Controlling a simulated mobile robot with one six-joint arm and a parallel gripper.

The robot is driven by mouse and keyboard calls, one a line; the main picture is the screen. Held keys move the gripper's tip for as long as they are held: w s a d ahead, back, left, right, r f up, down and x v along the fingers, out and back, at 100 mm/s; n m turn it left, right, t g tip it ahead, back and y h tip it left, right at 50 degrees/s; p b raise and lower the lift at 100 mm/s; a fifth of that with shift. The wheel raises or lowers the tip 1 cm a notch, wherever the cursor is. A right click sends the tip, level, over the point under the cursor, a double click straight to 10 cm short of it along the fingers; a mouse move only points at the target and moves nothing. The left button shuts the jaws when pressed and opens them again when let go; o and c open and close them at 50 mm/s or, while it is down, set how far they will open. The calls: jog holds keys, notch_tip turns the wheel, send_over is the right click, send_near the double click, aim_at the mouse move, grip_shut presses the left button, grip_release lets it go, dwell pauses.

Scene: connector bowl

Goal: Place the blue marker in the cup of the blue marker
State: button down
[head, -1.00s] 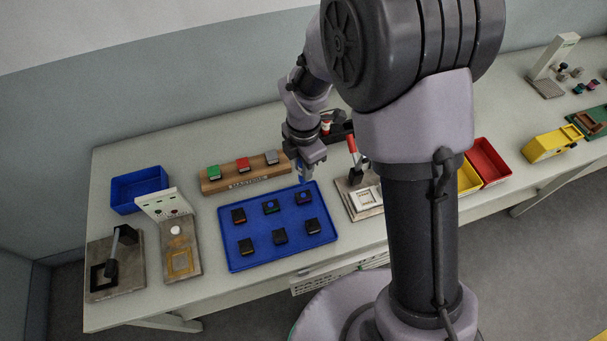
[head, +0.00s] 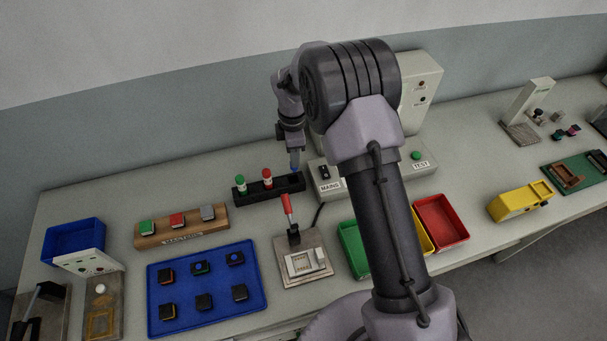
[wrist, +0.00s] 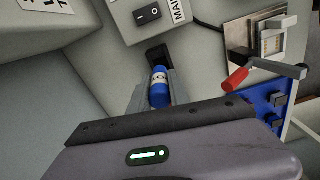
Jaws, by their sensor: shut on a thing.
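The blue marker (wrist: 159,92) is between my gripper's fingers in the wrist view, with a white band around it. In the head view my gripper (head: 295,160) is shut on it, and only a little blue shows above the right end of the black marker rack (head: 255,193). The rack's end also shows just beyond the marker in the wrist view (wrist: 157,53). A green marker (head: 240,183) and a red marker (head: 267,178) stand upright in the rack's left and middle places. I cannot tell whether the blue marker touches the rack or is inside its cup.
The MAINS switch box (head: 328,180) stands close to the right of the rack. A press with a red lever (head: 287,205) is in front. A wooden button block (head: 182,227) and a blue tray (head: 207,312) of black blocks lie front left.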

aim_at(293, 170)
jog(key=f, duration=0.5)
jog(key=f+b, duration=0.1)
jog(key=f, duration=0.1)
jog(key=shift+s+a+f, duration=0.1)
jog(key=shift+a+f, duration=0.15)
jog(key=shift+a, duration=0.05)
jog(key=shift+f, duration=0.1)
jog(key=c, duration=1.2)
grip_release()
jog(key=shift+c, duration=0.2)
